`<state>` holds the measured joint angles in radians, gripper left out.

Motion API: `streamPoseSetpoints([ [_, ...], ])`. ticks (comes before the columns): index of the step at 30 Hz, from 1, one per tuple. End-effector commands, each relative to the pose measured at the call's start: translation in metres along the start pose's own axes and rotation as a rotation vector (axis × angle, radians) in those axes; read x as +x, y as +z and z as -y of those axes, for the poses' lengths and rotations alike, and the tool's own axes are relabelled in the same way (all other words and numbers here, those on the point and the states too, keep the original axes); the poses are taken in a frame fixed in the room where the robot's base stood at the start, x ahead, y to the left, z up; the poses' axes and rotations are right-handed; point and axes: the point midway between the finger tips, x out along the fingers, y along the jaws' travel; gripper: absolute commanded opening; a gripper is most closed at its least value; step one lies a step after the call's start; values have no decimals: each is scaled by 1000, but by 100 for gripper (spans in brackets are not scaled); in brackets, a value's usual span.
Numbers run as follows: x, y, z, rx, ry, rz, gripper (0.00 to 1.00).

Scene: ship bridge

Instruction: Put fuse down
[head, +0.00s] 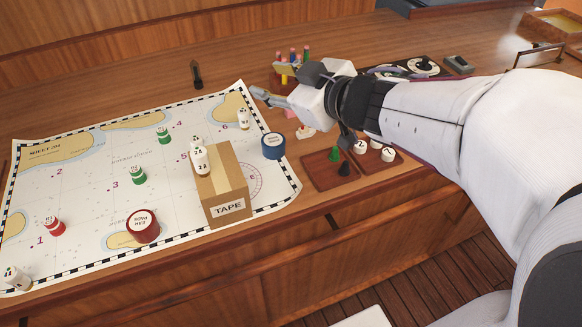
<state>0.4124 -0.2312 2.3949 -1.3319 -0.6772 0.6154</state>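My gripper (268,97) reaches in from the right, low over the top right corner of the chart. Its grey fingers point left; whether they are apart or closed on something is not clear. I cannot single out a fuse with certainty. Another white one (200,161) shows at the tape box. Several coloured upright pieces (292,57) stand behind my gripper, partly hidden by it.
The chart (85,190) covers the desk's left. On it stand a cardboard TAPE box (228,185), a dark red roll (143,226) and a blue roll (273,146). A red-brown tray (322,172) holds small pieces. A dark object (197,75) stands behind the chart.

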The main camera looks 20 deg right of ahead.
Motion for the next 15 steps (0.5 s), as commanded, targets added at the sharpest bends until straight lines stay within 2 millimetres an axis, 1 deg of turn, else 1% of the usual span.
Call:
streamPoseSetpoints([
  [3, -8, -3, -18, 9, 107, 31, 38],
  [7, -20, 0, -34, 32, 211, 80, 38],
  [11, -36, 6, -44, 68, 298, 136, 38],
  [15, -54, 18, -47, 121, 367, 207, 38],
])
